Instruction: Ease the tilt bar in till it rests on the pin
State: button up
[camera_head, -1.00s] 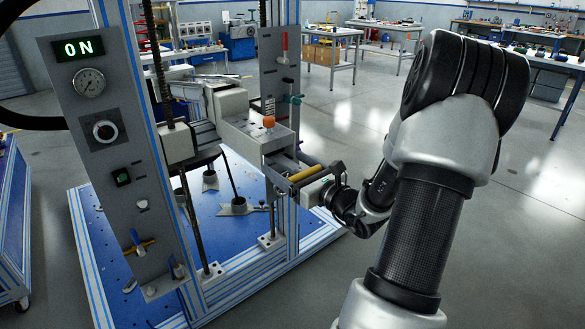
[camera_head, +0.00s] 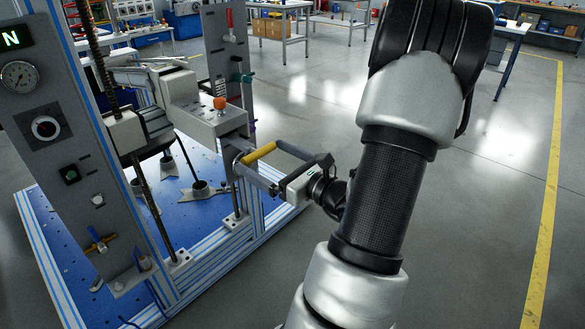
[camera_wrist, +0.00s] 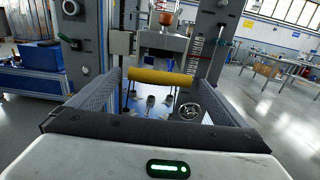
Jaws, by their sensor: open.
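A yellow bar (camera_head: 259,153), which I take to be the tilt bar, is at the front of the test machine's grey head (camera_head: 205,115). In the wrist view the yellow bar (camera_wrist: 160,76) lies crosswise, near the far ends of my fingers. My gripper (camera_head: 267,164) is open, one finger toward each end of the bar. I cannot tell whether the fingers touch it. In the wrist view my gripper (camera_wrist: 157,80) shows dark fingers at left and right. An orange knob (camera_head: 220,103) stands on top of the head. I cannot make out the pin.
The machine's grey control panel (camera_head: 60,150) stands at the left, and a grey post (camera_head: 232,70) rises behind the head. A blue base plate (camera_head: 85,225) with star-shaped feet (camera_head: 203,189) lies below. Open floor (camera_head: 490,210) with a yellow line (camera_head: 553,170) is at the right.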

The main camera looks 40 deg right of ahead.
jog(key=s, duration=0.8)
jog(key=shift+s+d+p, duration=0.35)
jog(key=shift+s+p, duration=0.05)
jog(key=shift+p, duration=0.05)
jog(key=shift+a, duration=0.1)
